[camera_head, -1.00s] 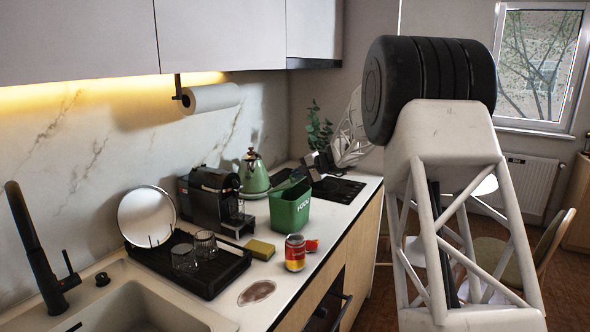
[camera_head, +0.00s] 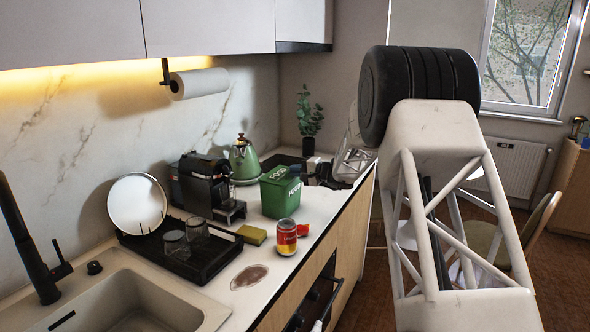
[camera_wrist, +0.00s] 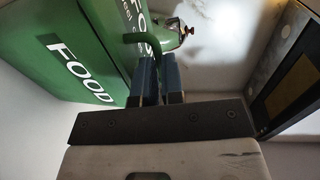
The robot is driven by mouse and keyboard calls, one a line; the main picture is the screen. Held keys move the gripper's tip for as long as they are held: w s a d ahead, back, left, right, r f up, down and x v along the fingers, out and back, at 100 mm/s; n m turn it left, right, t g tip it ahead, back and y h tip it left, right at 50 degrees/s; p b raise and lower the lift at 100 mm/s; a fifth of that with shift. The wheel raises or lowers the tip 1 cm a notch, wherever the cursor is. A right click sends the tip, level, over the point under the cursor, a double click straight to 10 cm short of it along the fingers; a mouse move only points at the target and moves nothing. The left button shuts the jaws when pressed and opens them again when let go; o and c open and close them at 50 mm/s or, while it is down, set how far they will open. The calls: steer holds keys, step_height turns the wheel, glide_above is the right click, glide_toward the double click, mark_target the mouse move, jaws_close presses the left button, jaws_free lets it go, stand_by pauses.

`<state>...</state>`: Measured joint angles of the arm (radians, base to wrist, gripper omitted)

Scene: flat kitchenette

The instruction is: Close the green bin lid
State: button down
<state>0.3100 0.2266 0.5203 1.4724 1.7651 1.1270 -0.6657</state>
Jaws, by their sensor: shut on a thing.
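The green bin (camera_head: 285,198) stands upright on the counter, with white FOOD lettering on its front and lid. Its green lid (camera_head: 279,174) lies down over the top in the head view; I cannot tell whether it is fully seated. In the wrist view the bin (camera_wrist: 60,55) fills the upper left. There my gripper (camera_wrist: 157,62) has its two blue fingers close together beside the bin. They are shut on a thin green part of it, and their tips are partly covered by a green curved strip. In the head view the fingers are hard to make out, right of the bin.
A green kettle (camera_head: 242,160) stands behind the bin, and a coffee machine (camera_head: 205,183) stands to its left. A can (camera_head: 286,238), a red item (camera_head: 303,230) and a sponge (camera_head: 251,235) lie in front. The drying rack (camera_head: 200,262) is farther left.

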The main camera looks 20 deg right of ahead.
steer(key=shift+f, duration=0.45)
steer(key=c, duration=1.5)
jaws_free()
steer(key=shift+s+d, duration=0.15)
steer(key=v, duration=0.7)
steer(key=shift+r, duration=0.2)
steer(key=shift+s+d, duration=0.15)
steer(key=shift+d, duration=0.05)
